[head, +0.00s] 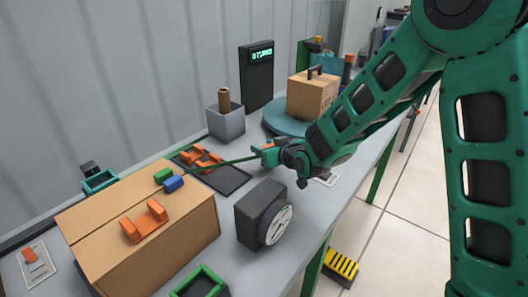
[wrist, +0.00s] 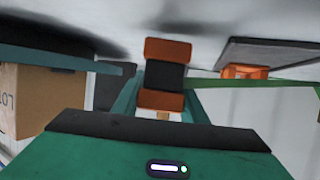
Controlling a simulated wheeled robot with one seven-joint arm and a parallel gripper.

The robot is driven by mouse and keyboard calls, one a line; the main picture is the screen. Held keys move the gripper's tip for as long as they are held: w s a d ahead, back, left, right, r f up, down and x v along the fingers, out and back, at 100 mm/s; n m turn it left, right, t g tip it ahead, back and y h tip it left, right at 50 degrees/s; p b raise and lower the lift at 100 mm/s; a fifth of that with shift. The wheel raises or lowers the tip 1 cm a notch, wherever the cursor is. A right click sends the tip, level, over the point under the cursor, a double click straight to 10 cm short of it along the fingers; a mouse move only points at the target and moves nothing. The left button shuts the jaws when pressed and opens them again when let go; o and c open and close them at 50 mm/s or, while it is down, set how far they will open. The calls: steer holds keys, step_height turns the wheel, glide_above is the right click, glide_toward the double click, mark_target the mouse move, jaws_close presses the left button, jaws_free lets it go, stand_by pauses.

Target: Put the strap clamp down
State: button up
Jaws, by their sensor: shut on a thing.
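My gripper (head: 272,157) is shut on the strap clamp, an orange and black block (wrist: 165,76) between its fingers in the wrist view. A bit of its orange shows at the fingertips in the head view (head: 267,147). A thin green strap (head: 222,163) runs from it leftward over the dark tray (head: 232,183) to the cardboard box (head: 85,212). In the wrist view the strap (wrist: 245,83) runs off to the right. The clamp is over the grey table, right of the tray; whether it touches the table I cannot tell.
Orange cradles (head: 203,157) lie in the tray; another (head: 144,222) is on the box beside green (head: 163,175) and blue (head: 173,184) blocks. A black dial unit (head: 262,211) stands in front. A carton (head: 308,97) on a turntable (head: 283,124) and a grey cup (head: 225,122) stand behind.

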steer(key=shift+f, duration=0.7)
steer(key=o, duration=1.1)
steer(key=shift+f, duration=0.1)
steer(key=v, duration=1.2)
